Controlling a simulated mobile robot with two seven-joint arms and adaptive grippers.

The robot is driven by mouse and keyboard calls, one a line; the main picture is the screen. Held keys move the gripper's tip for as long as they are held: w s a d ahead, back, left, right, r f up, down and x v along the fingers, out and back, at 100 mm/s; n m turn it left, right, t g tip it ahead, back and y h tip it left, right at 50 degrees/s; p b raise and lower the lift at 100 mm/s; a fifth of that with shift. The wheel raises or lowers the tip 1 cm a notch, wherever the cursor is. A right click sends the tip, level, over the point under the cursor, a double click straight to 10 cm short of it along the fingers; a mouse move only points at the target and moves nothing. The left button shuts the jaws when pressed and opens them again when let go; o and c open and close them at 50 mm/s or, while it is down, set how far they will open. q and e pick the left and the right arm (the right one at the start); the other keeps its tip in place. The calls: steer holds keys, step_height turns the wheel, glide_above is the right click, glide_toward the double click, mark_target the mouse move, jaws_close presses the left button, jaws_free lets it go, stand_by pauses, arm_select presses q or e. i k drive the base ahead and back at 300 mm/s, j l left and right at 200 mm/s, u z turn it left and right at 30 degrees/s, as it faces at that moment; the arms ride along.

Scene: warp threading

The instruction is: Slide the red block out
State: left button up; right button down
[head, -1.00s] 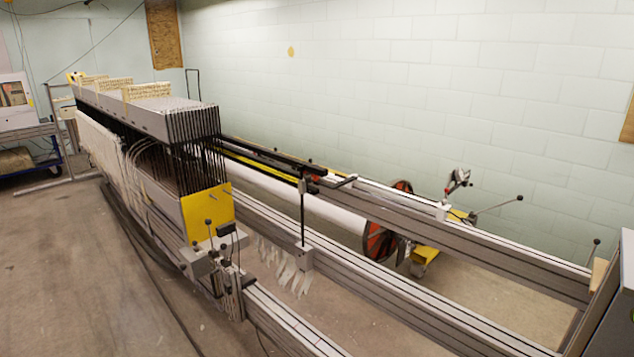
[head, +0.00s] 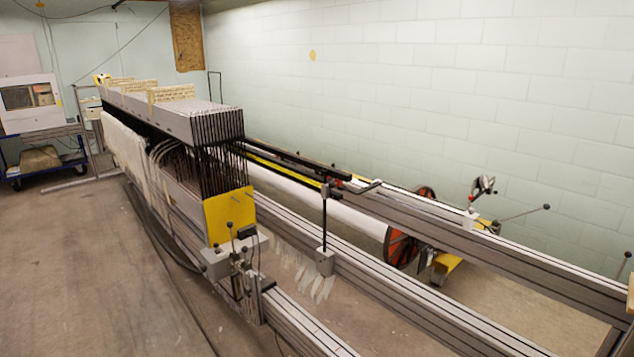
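A small reddish piece (head: 325,190) shows at the top of a thin black post (head: 324,222), beside the dark rails of the long loom frame. It is too small to tell whether it is the red block. The post rises from a grey clamp block (head: 325,263) on the middle rail. Neither of my grippers is in view.
The loom's grey harness stack (head: 175,118) with a yellow end plate (head: 229,214) stands left of centre. A red-sided wheel (head: 400,248) and long rails (head: 480,243) fill the right. Floor (head: 75,260) is open at left. A blue cart (head: 45,162) stands far left.

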mark_target(338, 182)
steer(key=i+j+u, duration=0.1)
steer(key=i+j, duration=0.95)
steer(key=i+j+u, duration=0.1)
steer(key=i+j, duration=0.9)
steer(key=i, duration=0.1)
